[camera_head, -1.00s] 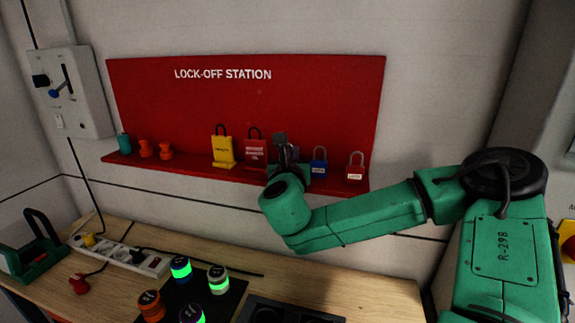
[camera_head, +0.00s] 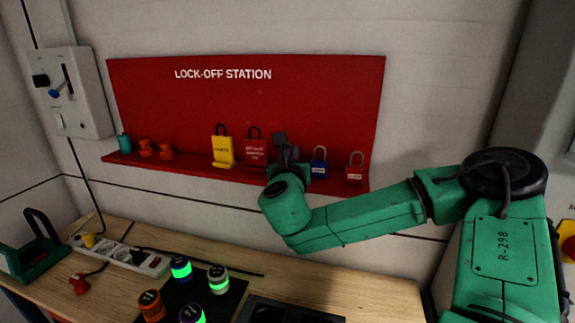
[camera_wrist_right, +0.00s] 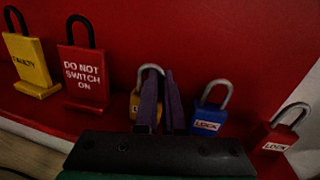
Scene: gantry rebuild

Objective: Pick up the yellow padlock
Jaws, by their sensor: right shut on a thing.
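The yellow padlock (camera_wrist_right: 135,104) stands on the red shelf in the right wrist view, between the red "DO NOT SWITCH ON" tag and the blue padlock. Its silver shackle shows above, and my fingers cover part of it. My right gripper (camera_wrist_right: 161,85) is shut on the yellow padlock at the shelf. In the head view, my right gripper (camera_head: 284,145) hides the yellow padlock. My left gripper is not in view.
The blue padlock (camera_wrist_right: 209,118) stands close on the right, with a red padlock (camera_wrist_right: 279,133) farther right. A red tag (camera_wrist_right: 86,77) and a yellow "FAULTY" tag (camera_wrist_right: 31,66) stand on the left. The red back board (camera_head: 250,100) is close behind. A workbench (camera_head: 375,289) lies below.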

